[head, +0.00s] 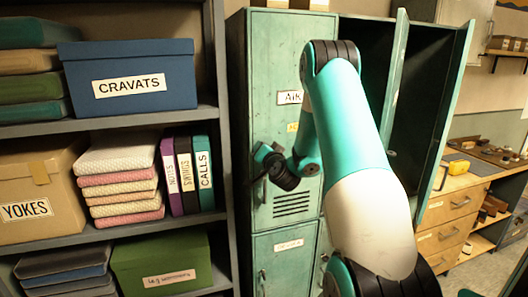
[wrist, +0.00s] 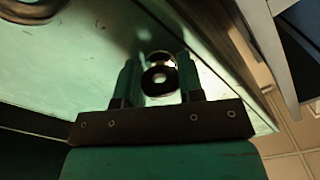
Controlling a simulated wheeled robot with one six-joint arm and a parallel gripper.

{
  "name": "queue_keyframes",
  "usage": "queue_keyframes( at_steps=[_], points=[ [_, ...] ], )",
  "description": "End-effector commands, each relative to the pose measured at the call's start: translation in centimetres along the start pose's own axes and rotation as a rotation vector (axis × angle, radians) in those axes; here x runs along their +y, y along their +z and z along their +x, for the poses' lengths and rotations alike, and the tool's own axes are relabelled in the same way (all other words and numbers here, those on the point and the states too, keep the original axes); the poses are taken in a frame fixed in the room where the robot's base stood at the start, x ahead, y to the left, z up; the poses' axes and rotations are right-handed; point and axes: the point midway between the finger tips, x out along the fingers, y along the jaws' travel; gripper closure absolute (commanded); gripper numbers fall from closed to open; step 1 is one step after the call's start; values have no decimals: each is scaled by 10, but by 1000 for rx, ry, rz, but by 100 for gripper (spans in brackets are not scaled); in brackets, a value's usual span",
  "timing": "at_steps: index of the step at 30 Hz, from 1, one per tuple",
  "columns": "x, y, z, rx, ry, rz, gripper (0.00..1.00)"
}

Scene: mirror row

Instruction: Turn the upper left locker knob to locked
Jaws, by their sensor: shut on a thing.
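The upper left locker door (head: 268,60) is green, closed, and carries a white label, with vent slots low down. In the wrist view my gripper (wrist: 158,74) has one finger on each side of a round dark knob (wrist: 158,79) with a pale, shiny part beyond it. My gripper is shut on this knob, close to the green door face (wrist: 90,75). In the head view my wrist is at the door's left part and hides the knob. I cannot tell which way the knob is turned.
A shelf (head: 100,120) with boxes, folded cloths and binders stands close at the left. To the right, a tall locker door (head: 445,120) stands open. A wooden drawer bench (head: 450,215) is further right. My arm covers much of the lockers' middle.

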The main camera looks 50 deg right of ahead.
Motion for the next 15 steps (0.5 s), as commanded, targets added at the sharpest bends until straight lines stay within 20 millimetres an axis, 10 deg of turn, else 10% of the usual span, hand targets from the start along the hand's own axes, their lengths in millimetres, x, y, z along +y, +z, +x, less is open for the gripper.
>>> queue_keyframes(
  at_steps=[15],
  points=[
    [0,-1,0,2,2,490,89]
  ],
)
